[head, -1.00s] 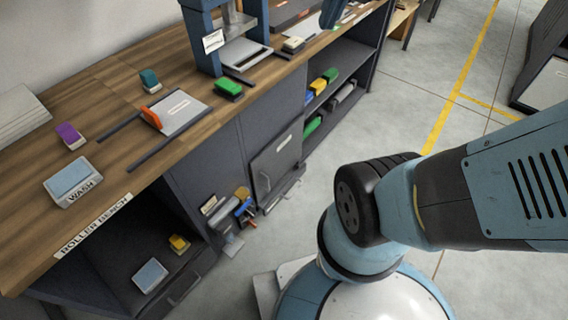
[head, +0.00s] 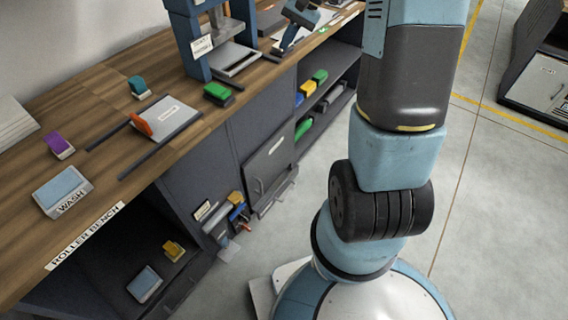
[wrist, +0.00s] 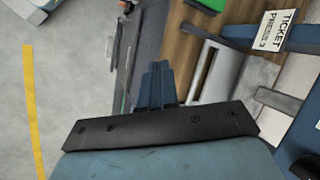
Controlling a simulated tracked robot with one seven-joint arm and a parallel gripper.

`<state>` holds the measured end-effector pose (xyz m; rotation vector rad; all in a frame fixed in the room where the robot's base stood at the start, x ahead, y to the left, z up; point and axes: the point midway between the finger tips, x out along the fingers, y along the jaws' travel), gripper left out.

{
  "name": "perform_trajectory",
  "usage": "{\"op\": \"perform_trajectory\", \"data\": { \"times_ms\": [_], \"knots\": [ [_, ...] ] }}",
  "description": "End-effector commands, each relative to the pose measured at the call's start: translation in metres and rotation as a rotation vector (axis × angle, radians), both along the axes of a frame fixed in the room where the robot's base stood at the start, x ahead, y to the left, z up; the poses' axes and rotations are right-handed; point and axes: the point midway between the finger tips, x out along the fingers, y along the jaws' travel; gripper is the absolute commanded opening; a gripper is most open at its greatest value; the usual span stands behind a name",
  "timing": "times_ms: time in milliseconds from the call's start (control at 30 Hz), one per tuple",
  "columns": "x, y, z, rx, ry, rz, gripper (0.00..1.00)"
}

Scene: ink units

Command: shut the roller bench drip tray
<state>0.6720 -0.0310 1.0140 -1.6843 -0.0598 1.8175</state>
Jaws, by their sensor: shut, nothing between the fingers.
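I cannot tell for certain which part is the drip tray. A low grey tray-like front (head: 277,192) juts out at floor level below the grey cabinet door (head: 268,168). Another low grey front (head: 182,290) lies under the open shelf of the roller bench (head: 60,250). My gripper (head: 281,47) is over the back of the bench, beside the press and well apart from both fronts. In the wrist view its fingers (wrist: 157,72) are together and empty, over the bench's front edge.
The ticket press (head: 208,42) stands at the back. A flat plate (head: 168,118) with an orange piece, a green block (head: 218,93) and the WASH box (head: 62,190) are on the bench top. A holder of tools (head: 222,218) hangs low on the front.

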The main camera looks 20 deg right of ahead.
Motion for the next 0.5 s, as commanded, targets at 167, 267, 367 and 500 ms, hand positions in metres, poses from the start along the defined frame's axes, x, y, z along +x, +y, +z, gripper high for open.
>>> {"op": "perform_trajectory", "data": {
  "times_ms": [167, 267, 367, 500],
  "knots": [
    [0.032, -0.015, -0.051, 0.085, 0.064, -0.073, 0.0],
    [0.047, -0.023, -0.08, 0.135, 0.096, -0.116, 0.0],
    [0.061, -0.03, -0.111, 0.185, 0.126, -0.165, 0.0],
    [0.076, -0.038, -0.154, 0.255, 0.163, -0.243, 0.0]
  ]
}}
